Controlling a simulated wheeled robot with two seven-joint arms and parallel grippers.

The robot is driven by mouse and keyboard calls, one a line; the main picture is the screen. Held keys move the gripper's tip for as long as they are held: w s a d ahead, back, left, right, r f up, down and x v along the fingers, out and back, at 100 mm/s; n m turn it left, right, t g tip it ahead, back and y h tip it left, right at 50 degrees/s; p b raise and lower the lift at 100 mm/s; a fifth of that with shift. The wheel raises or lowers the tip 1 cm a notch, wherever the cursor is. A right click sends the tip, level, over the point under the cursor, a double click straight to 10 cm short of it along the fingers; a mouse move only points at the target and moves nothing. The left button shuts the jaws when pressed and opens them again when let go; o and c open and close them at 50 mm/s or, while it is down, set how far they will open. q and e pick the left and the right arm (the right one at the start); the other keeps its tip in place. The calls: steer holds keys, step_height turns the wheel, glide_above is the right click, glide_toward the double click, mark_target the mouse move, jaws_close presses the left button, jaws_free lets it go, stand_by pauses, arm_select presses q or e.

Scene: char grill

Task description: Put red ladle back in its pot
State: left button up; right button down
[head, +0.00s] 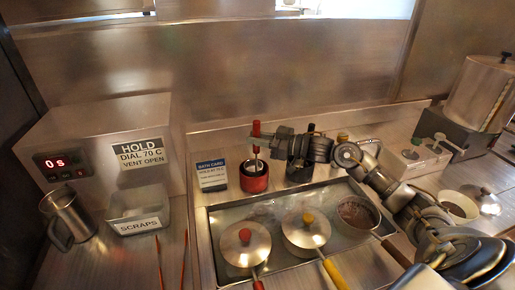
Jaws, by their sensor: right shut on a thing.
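The red ladle (256,129) stands upright with its red handle on top. Its lower end reaches down over the mouth of the red pot (254,184); I cannot tell how deep it sits, as the bowl of the ladle is hidden. The red pot stands at the back edge of the counter, behind the sunken basin. My right gripper (264,139) comes in from the right and is shut on the handle of the red ladle, above the pot. My left gripper is not in view.
A black pot (299,172) stands just right of the red pot, under my right wrist. A "BATH CARD" sign (212,176) stands to its left. Lidded pans with a red knob (245,236) and yellow knob (308,219) sit in the basin in front.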

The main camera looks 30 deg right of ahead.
mark_target(257, 148)
step_height(257, 148, down, 4)
steer(key=shift+r+p, duration=0.25)
steer(key=shift+p, duration=0.25)
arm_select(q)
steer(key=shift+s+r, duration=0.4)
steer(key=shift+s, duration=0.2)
arm_select(e)
steer(key=shift+f, duration=0.15)
steer(key=c, duration=1.3)
jaws_free()
steer(key=shift+f, duration=0.1)
arm_select(q)
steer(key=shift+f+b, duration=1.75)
steer(key=shift+b, duration=0.05)
arm_select(e)
steer(key=shift+v, duration=6.05)
